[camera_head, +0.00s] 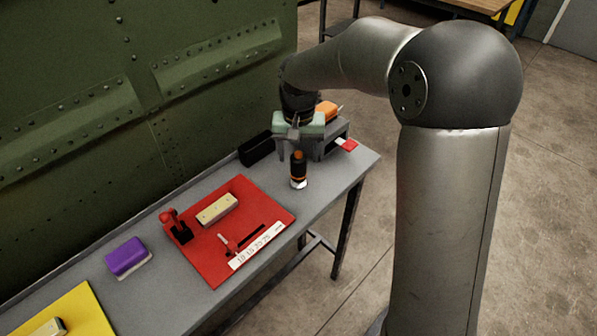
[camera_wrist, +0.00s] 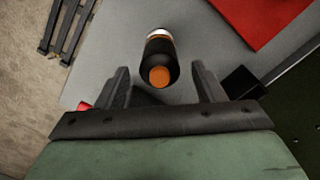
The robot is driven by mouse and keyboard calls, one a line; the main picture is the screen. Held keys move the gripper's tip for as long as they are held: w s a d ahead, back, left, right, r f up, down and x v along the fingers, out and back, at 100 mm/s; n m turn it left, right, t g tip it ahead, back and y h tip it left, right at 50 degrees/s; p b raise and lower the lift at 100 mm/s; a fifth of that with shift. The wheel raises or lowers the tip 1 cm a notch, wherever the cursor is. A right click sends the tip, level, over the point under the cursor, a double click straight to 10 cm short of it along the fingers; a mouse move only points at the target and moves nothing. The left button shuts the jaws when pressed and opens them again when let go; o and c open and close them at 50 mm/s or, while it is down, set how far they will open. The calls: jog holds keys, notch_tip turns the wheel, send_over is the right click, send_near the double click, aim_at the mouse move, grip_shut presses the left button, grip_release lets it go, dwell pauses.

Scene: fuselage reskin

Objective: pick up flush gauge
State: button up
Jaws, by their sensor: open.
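A small upright black cylinder with an orange top and a pale base (camera_head: 298,170) stands on the grey bench; I take it for the flush gauge, though no label shows. In the wrist view the cylinder (camera_wrist: 160,62) appears between and slightly beyond the fingertips, apart from both. My gripper (camera_head: 295,134) is at the bench's far right end, above the cylinder. In the wrist view my gripper (camera_wrist: 162,75) is open with nothing held. The exact height gap between fingers and cylinder cannot be told.
A red mat (camera_head: 205,262) with a cream block (camera_head: 217,209) and small tools lies left of the cylinder. A black box (camera_head: 257,149) and a grey stand (camera_head: 325,142) with an orange tool (camera_head: 327,108) are close to my gripper. A green riveted panel (camera_head: 130,90) rises behind the bench.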

aim_at(298, 166)
jog(key=f, duration=0.4)
jog(key=shift+s+f+p, duration=0.25)
jog(key=shift+f+p, duration=0.05)
jog(key=shift+c, duration=0.2)
jog(key=c, duration=1)
jog(key=shift+r, duration=0.15)
